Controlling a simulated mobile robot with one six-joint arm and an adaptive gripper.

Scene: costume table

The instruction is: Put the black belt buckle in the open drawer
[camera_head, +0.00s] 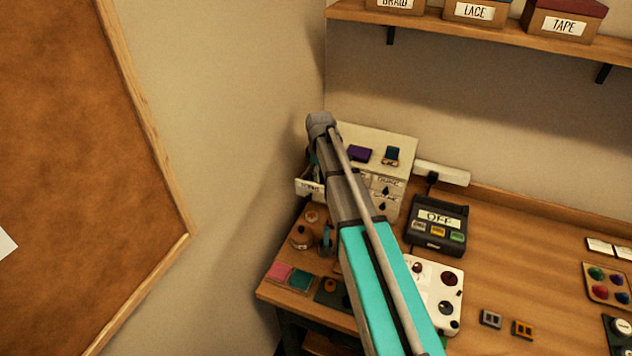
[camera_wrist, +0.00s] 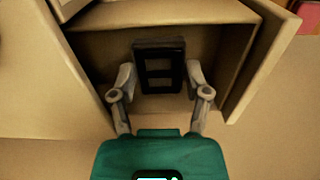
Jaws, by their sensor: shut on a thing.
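The black belt buckle (camera_wrist: 159,66) is a dark frame with two openings. My gripper (camera_wrist: 160,80) is shut on it, one finger on each side. In the wrist view the buckle appears within the walls of the open drawer (camera_wrist: 262,62); I cannot tell whether it touches the drawer's floor. In the head view the open drawer (camera_head: 309,188) sticks out at the left of the pale drawer cabinet (camera_head: 398,146). My arm covers much of the drawer there, and the buckle is hidden.
A purple block (camera_head: 359,153) and a small dark teal item (camera_head: 391,155) sit on the cabinet top. A black box labelled OFF (camera_head: 437,224) stands to the right. Grey (camera_head: 490,318) and orange (camera_head: 522,328) buckles lie on the table. A wall shelf (camera_head: 480,27) hangs above.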

